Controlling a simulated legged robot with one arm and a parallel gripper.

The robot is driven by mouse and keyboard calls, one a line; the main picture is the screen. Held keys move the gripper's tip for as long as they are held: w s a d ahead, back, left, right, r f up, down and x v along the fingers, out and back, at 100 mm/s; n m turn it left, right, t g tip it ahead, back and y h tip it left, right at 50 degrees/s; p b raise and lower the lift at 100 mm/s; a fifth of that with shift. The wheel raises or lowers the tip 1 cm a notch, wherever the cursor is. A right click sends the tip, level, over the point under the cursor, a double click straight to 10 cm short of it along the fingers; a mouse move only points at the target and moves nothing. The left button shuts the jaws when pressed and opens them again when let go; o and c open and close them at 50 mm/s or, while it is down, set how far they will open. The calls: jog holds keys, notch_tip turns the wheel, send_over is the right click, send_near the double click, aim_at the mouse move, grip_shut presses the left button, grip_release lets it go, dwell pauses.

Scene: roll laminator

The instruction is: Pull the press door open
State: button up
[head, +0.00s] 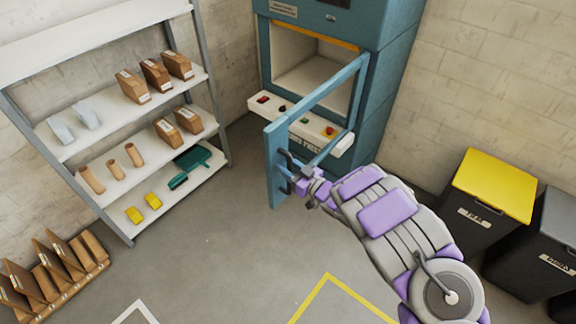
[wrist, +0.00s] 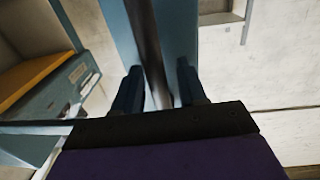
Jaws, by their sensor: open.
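The blue press (head: 383,88) stands against the back wall. Its framed press door (head: 277,163) is swung out from the opening, with the hinge side at the right of the opening and the free edge toward the left front. The pale press chamber (head: 312,75) shows behind it. My gripper (head: 293,180) is at the door's free edge, by the dark handle (head: 285,163). In the wrist view, the open fingers (wrist: 156,88) lie on either side of the dark handle bar (wrist: 150,45), in front of the blue door edge (wrist: 187,30). Contact with the bar cannot be told.
A white control panel (head: 308,124) with buttons juts out below the chamber. A shelf rack (head: 75,150) with boxes stands at left. A yellow-lidded bin (head: 495,185) and a dark bin (head: 550,235) stand at right. The floor (head: 215,250) in front is clear.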

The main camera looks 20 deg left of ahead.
jog(key=p+v, duration=0.2)
jog(key=v, duration=1.5)
jog(key=shift+d, duration=0.25)
